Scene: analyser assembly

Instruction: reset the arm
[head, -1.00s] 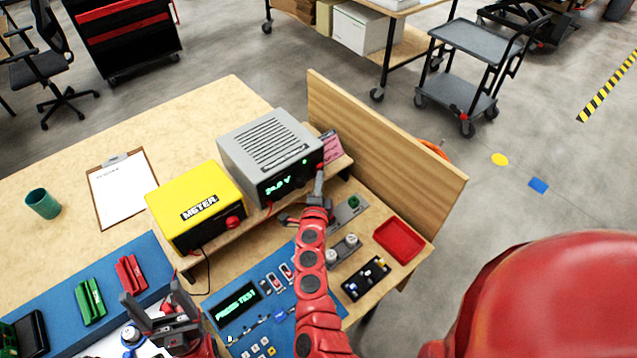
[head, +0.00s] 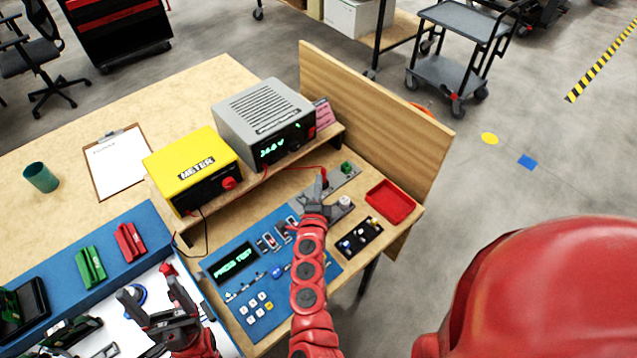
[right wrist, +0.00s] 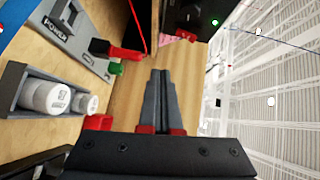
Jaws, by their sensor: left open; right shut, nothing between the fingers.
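My right gripper (head: 315,198) is shut and empty above the right side of the bench, close to the grey power strip (head: 339,181). In the right wrist view its closed fingers (right wrist: 162,92) point away from me with nothing between them. The strip, marked POWER, shows there with a red plug (right wrist: 122,52) and a green post (right wrist: 116,69), left of the fingers and apart from them. My left gripper (head: 150,308) is open and empty over the white tray area at the lower left.
The grey supply (head: 265,120) and yellow meter (head: 192,170) stand on a shelf. A wooden panel (head: 375,120) borders the bench's right side. A red tray (head: 390,203), white cylinders (right wrist: 45,95) and the blue PRESS TEST panel (head: 240,270) lie near my right arm.

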